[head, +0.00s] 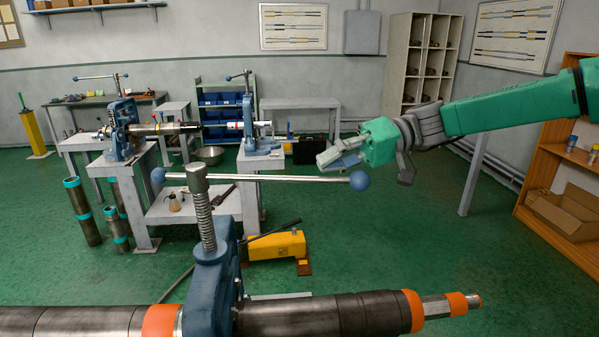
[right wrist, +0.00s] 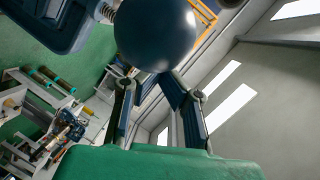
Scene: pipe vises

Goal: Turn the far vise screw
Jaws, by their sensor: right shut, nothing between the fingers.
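The near vise (head: 212,290) stands in the foreground of the head view, with its threaded screw (head: 205,215) upright. A steel handle bar (head: 270,179) crosses the screw top, with a blue ball on each end. My right gripper (head: 328,158) is shut and empty, just above and behind the bar near its right ball (head: 360,180). In the right wrist view, a ball (right wrist: 155,35) looms large past the shut right fingers (right wrist: 150,82); contact cannot be told. Two smaller vises stand farther back, a left one (head: 120,130) and a right one (head: 250,115). My left gripper is out of view.
A dark pipe with orange bands (head: 330,313) runs through the near vise. A grey bench (head: 185,212), upright pipes (head: 80,212) and a yellow pump (head: 277,246) lie beyond. Wooden shelving (head: 550,185) stands right. Green floor between is mostly open.

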